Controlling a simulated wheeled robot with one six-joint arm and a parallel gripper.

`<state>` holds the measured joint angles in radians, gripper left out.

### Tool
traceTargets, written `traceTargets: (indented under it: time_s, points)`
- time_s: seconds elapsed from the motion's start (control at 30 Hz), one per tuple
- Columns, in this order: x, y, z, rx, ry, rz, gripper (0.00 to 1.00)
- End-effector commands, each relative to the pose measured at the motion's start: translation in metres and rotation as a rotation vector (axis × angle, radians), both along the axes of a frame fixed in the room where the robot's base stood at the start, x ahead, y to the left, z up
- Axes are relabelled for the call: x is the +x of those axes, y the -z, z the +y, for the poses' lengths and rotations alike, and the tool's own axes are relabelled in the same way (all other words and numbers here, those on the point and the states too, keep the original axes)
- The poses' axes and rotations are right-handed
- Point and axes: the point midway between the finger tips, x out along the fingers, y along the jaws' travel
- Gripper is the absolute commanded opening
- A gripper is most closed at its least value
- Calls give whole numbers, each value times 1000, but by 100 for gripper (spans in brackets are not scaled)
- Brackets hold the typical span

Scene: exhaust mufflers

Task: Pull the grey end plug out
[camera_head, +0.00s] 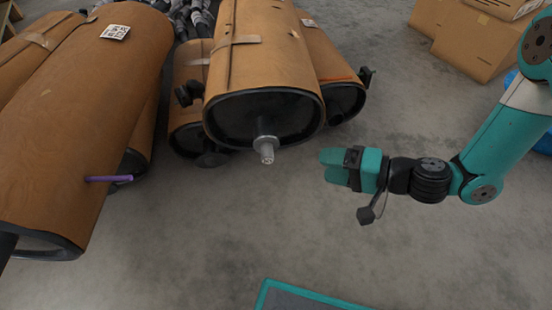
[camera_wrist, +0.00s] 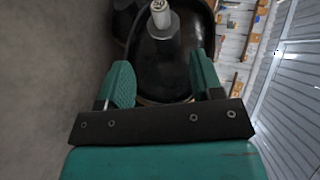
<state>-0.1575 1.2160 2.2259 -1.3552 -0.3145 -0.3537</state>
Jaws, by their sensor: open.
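The grey end plug (camera_head: 266,150) sticks out from the dark end face of the middle brown muffler (camera_head: 262,70), seated in it. In the wrist view the plug (camera_wrist: 161,17) shows near the top, ahead of my fingers and a little above the middle of the gap, with the muffler's dark end (camera_wrist: 165,75) behind it. My gripper (camera_head: 335,166) is open and empty, to the right of the plug and apart from it. In the wrist view both green fingers of my gripper (camera_wrist: 163,83) are spread, with nothing between them touching.
Other wrapped mufflers lie at the left (camera_head: 90,110) and beside the middle one (camera_head: 338,85). A purple marker-like stick (camera_head: 110,179) sits at the left muffler. Cardboard boxes (camera_head: 480,40) stand at the back right.

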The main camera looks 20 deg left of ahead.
Motion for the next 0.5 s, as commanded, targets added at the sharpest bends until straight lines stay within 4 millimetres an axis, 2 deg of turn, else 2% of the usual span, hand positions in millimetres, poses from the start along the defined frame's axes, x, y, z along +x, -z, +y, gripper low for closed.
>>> traceTargets:
  time_s: [0.1,0.5]
  points:
    - [1,12,24,1,-7,-5,60]
    - [8,35,104,2,-6,-5,60]
